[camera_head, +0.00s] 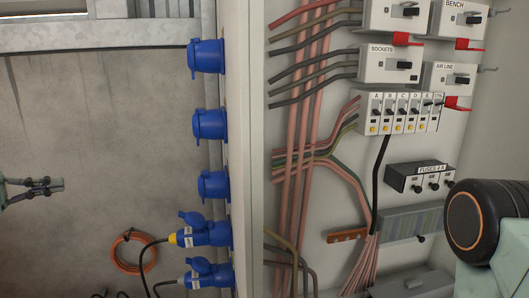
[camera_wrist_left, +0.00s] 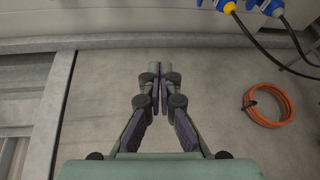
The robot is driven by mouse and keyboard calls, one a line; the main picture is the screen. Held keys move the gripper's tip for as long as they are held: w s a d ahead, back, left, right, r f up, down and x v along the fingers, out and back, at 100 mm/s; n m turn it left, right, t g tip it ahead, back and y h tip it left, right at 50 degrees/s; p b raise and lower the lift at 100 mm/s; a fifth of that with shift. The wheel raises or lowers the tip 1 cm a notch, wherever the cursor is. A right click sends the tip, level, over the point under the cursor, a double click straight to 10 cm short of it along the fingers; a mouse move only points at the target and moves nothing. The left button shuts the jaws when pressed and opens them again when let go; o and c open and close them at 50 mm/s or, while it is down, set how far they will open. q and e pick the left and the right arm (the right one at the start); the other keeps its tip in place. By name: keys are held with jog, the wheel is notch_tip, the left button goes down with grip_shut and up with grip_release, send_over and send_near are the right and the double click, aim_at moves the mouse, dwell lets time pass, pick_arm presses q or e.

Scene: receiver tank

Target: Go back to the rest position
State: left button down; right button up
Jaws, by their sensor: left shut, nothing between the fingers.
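My right gripper is not in view.
An open electrical cabinet (camera_head: 257,140) with switches, a breaker row (camera_head: 400,112) and wires fills the right side. Blue sockets (camera_head: 208,124) line its left side; the lower two hold plugs with black cables.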

pick_arm(q)
jog(key=w+d+f+n+g+y, duration=0.1)
jog(key=w+d+f+n+y, duration=0.35)
jog(key=f, duration=0.75)
jog(key=s+d+f+m+g+y, duration=0.2)
jog(key=s+d+f+y, duration=0.1)
jog(key=d+f, duration=0.3)
jog(key=s+d+f+m+g+y, duration=0.1)
jog(key=s+d+f+m+y, duration=0.3)
jog(key=f, duration=0.3)
jog(key=s+d+f+m+g, duration=0.2)
jog(key=s+d+f, duration=0.2)
jog(key=s, duration=0.6)
jog(key=s+d+f+m+g, duration=0.2)
jog(key=s+d+f, duration=0.3)
jog(key=s, duration=0.6)
jog(key=s+d+f+m+g, duration=0.3)
jog(key=s+d+f, duration=0.2)
jog(key=s, duration=0.5)
jog(key=shift+s+f+y, duration=0.3)
jog(key=shift+y, duration=0.05)
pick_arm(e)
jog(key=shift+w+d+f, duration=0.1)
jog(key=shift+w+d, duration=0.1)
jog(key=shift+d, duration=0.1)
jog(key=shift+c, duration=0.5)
